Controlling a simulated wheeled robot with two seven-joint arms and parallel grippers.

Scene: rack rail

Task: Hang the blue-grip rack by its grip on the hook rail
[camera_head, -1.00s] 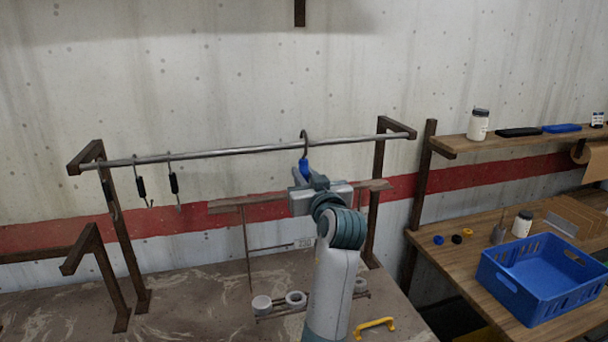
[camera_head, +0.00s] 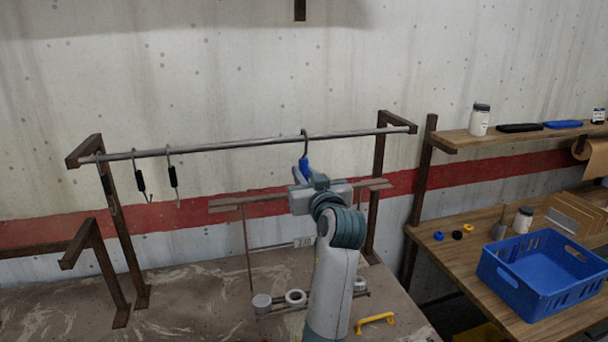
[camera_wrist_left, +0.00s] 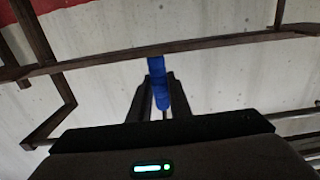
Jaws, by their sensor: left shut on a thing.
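The rack has a blue grip (camera_head: 304,167) below a dark hook (camera_head: 304,143), a long brown crossbar (camera_head: 235,204) and a lower shelf bearing white rolls (camera_head: 295,297). Its hook shows at the grey hook rail (camera_head: 235,144), curving above it; I cannot tell whether it bears on the rail. My left gripper (camera_head: 303,178) is shut on the blue grip just below the rail and hides part of the rack. In the left wrist view the blue grip (camera_wrist_left: 159,90) sits between the dark fingers (camera_wrist_left: 155,98). My right gripper is out of view.
Brown posts (camera_head: 375,190) carry the rail ends. A blue crate (camera_head: 540,275) and a white jar (camera_head: 523,220) stand on the right bench. A yellow handle (camera_head: 376,322) lies on the table.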

